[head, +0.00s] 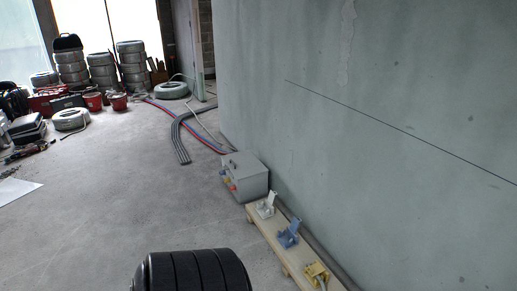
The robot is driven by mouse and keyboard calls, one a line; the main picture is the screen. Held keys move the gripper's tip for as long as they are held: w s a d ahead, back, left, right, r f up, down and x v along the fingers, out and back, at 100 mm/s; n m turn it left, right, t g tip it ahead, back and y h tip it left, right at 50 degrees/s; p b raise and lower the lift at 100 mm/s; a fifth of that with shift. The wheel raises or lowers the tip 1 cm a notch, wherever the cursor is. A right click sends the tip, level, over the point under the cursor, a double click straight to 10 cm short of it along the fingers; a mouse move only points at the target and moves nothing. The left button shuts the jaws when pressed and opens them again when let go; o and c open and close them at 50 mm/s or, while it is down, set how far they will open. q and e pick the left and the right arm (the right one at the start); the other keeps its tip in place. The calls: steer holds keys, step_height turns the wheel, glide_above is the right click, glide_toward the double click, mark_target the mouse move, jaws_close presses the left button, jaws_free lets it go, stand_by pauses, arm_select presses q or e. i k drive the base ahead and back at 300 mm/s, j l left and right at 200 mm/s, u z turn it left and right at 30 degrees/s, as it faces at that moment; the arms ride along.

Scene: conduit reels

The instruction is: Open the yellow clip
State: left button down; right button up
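The yellow clip (317,273) sits near the front end of a low pale wooden board (270,237) along the wall, close to the bottom edge of the head view. It looks lower and flatter than the other clips, and its lid seems to lie down. It is small, so its latch is unclear. A blue clip (288,235) and a white clip (266,206) stand farther back on the same board, each with a flap sticking up. Neither of my grippers shows in the head view.
A grey box (244,177) with coloured fittings stands on the floor beyond the board. The wall (380,130) runs close along the board's right side. Conduits (182,140) and stacked reels (131,66) lie farther back.

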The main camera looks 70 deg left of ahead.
mark_target(317, 268)
steer(key=u, duration=1.65)
steer(key=i, duration=0.5)
